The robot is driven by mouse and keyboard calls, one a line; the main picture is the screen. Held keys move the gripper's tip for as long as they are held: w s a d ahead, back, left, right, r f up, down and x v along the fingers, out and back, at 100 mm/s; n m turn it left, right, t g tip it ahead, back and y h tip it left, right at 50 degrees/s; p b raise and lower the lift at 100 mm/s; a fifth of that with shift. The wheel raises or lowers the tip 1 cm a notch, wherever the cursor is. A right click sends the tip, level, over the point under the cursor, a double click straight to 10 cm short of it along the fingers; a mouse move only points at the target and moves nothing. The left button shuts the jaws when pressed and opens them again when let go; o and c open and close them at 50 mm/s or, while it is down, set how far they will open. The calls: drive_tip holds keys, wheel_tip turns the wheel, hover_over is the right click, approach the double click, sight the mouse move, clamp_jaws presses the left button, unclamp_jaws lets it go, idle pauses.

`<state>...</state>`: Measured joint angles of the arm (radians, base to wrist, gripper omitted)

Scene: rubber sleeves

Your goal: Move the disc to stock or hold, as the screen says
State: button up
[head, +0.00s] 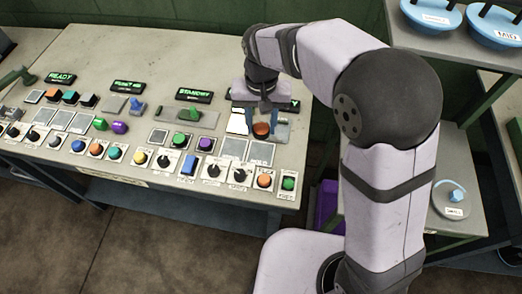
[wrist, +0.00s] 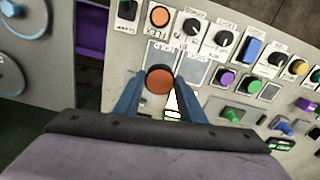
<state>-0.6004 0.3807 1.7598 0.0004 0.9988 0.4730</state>
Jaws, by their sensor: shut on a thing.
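My gripper (head: 261,122) is over the right end of the console, its two blue fingers shut on the sides of an orange-brown disc (head: 261,130). In the wrist view the fingers (wrist: 157,88) hold the disc (wrist: 159,80), which has a dark rim. Two grey pads, a left one (head: 233,150) and a right one (head: 261,153), lie just in front of the disc. In the wrist view one pad (wrist: 161,53) is partly behind the disc and looks marked HOLD; the other (wrist: 192,70) is beside it. The screen (head: 295,105) behind my gripper is mostly hidden, its words unreadable.
The console (head: 150,70) carries knobs, buttons and other pads. Other screens read READY (head: 61,78) and STANDBY (head: 194,95). An orange button (head: 264,181) and a green button (head: 288,184) are near the front right edge. Blue lidded items (head: 433,15) stand on a right shelf.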

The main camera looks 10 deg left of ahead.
drive_tip(key=shift+f+p, duration=1.25)
drive_tip(key=shift+f, duration=3.75)
drive_tip(key=shift+f, duration=0.1)
drive_tip(key=shift+f, duration=0.1)
drive_tip(key=o, duration=1.1)
wheel_tip(320, 180, up, 12)
drive_tip(key=shift+r+b, duration=0.25)
drive_tip(key=shift+b, duration=0.85)
